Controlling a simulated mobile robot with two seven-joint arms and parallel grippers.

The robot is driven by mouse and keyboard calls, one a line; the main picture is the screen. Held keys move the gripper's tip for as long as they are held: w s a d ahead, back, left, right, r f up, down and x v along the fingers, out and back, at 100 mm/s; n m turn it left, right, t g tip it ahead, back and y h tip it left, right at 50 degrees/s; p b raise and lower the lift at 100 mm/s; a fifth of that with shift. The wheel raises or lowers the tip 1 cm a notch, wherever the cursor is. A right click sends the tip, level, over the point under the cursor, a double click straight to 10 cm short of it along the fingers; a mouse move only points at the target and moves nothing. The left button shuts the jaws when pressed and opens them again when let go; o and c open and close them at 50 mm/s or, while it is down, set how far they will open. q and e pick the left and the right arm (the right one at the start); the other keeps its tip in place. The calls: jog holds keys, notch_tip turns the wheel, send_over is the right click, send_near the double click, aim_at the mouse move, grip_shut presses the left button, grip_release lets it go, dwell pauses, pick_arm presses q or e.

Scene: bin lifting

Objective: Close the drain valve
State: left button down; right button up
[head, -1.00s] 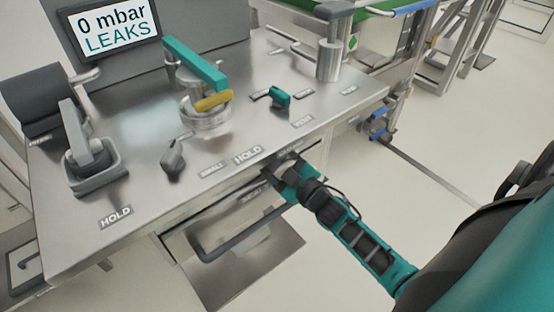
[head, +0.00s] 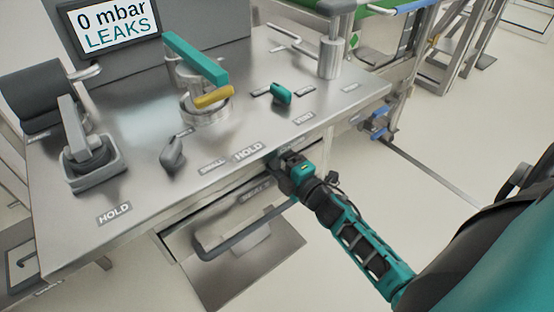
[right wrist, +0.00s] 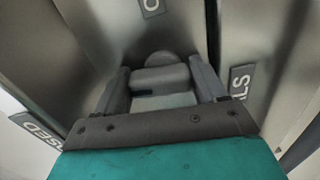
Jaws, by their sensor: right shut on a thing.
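The drain valve's grey handle (right wrist: 160,80) shows in the right wrist view on the metal front below the bench top. My right gripper (right wrist: 160,90) is shut on it, one finger on each side. A label starting with O (right wrist: 151,6) lies above the handle, and one ending in SED (right wrist: 38,130) lies at lower left. In the head view my right gripper (head: 284,162) is at the front edge of the bench (head: 300,143) and hides the handle. My left gripper is not in view.
A drawer (head: 255,196) labelled SEALS, with a grey bar handle (head: 240,236), is left of my right gripper. The bench top carries a green-and-yellow lever (head: 200,65), a green knob (head: 281,93) and a grey lever (head: 75,130). A screen (head: 112,25) reads 0 mbar LEAKS.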

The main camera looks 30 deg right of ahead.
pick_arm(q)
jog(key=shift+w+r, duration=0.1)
pick_arm(e)
jog(key=shift+n, duration=0.6)
jog(key=o, duration=1)
jog(key=shift+c, duration=0.2)
jog(key=shift+s, duration=0.1)
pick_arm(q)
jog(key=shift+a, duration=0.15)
pick_arm(e)
jog(key=s+d, duration=0.1)
jog(key=s, duration=1.1)
jog(key=shift+s, duration=0.4)
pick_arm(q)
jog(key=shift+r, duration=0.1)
